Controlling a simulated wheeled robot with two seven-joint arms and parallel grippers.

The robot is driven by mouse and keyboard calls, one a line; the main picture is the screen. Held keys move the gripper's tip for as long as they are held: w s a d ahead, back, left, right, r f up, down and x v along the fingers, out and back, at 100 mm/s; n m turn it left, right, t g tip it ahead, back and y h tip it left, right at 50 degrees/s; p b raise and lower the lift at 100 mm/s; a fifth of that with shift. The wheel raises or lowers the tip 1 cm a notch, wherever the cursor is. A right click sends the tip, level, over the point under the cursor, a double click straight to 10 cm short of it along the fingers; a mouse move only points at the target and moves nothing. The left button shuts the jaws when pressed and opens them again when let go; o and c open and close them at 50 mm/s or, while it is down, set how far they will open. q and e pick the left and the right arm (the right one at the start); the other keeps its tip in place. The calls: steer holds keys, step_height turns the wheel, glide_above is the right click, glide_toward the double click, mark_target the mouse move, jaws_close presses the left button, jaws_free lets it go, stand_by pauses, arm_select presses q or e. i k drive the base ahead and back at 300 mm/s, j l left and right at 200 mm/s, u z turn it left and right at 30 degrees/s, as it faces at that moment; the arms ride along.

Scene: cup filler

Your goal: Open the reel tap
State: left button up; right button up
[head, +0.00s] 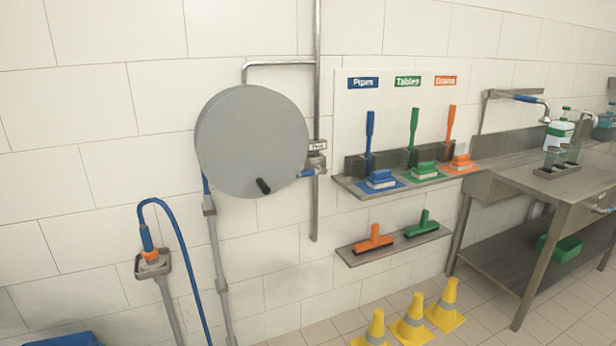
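The hose reel (252,140) is a large grey disc on the tiled wall, with a black knob (263,186) low on its face. The reel tap (307,174) has a small blue lever and sits on the vertical steel pipe (317,215), just right of the reel and below a small white label (317,147). The lever points left, toward the reel's edge. Neither of my grippers shows in the head view.
A blue hose (182,250) hangs from the reel to a nozzle holder (152,264) at the lower left. Right of the pipe are shelves (392,244) with brushes and squeegees. Yellow cones (411,321) stand on the floor below. A steel table (545,190) stands at the right.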

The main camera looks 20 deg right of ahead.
mark_target(307, 174)
steer(key=i+l+u, duration=0.1)
steer(key=i+l, duration=0.3)
steer(key=i+l+u, duration=0.15)
steer(key=i+l, duration=0.25)
steer(key=i+l+u, duration=0.1)
steer(key=i+l, duration=0.25)
steer(key=l, duration=0.2)
steer(key=i+l+u, duration=0.1)
steer(key=i+l, duration=0.25)
steer(key=l, duration=0.15)
